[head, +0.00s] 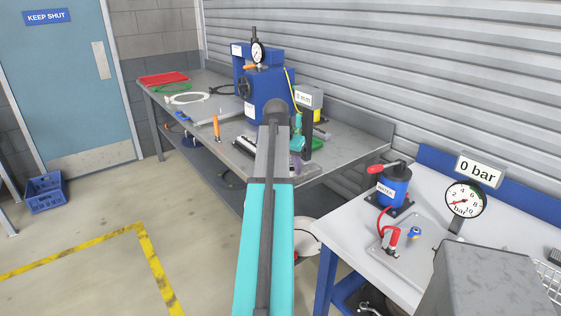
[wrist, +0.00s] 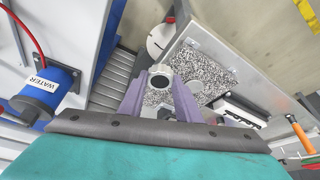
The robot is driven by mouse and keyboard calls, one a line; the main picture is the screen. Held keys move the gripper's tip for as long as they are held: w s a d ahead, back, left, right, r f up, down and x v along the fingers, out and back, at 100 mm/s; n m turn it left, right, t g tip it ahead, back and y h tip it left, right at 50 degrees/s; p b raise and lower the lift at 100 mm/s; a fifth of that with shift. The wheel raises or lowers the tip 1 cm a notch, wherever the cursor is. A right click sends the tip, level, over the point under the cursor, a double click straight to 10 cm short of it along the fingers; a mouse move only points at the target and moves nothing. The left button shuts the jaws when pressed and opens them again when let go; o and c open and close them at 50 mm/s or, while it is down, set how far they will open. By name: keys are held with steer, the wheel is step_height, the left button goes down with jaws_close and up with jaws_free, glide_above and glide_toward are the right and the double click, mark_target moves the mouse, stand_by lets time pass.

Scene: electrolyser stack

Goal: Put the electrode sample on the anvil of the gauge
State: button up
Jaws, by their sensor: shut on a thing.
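My gripper (wrist: 160,79) shows in the wrist view with two purple fingers, shut on the electrode sample (wrist: 160,84). A small dark disc with a pale round rim shows between the fingertips; I cannot tell how much of this is the sample and how much is the anvil behind it. Speckled stone, seemingly the gauge's base (wrist: 203,76), lies behind and beside the fingers. I cannot tell whether the sample touches anything below. In the head view the gauge's display head (head: 309,97) stands on the bench, right of my arm. My arm hides most of the gripper and the gauge's base there.
A blue press (head: 266,95) with a dial stands behind on the grey bench. On the right, a white bench holds a blue water pump (head: 393,188) and a pressure dial (head: 464,198).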

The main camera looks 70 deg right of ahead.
steer(key=w+d, duration=0.2)
steer(key=d, duration=0.1)
steer(key=w+d+p, duration=0.1)
steer(key=w+d, duration=0.1)
steer(key=d, duration=0.1)
steer(key=w+d+f+p, duration=0.1)
steer(key=w+d, duration=0.2)
steer(key=shift+w, duration=0.1)
steer(key=shift+f, duration=0.15)
steer(key=shift+f+p, duration=0.9)
steer(key=shift+f, duration=0.8)
steer(key=shift+f, duration=0.15)
steer(key=o, duration=1.1)
steer(key=shift+o, duration=0.2)
steer(key=shift+a+r, duration=0.1)
steer(key=shift+r, duration=0.15)
steer(key=b+v, duration=0.2)
steer(key=v, duration=0.9)
steer(key=shift+r, duration=0.45)
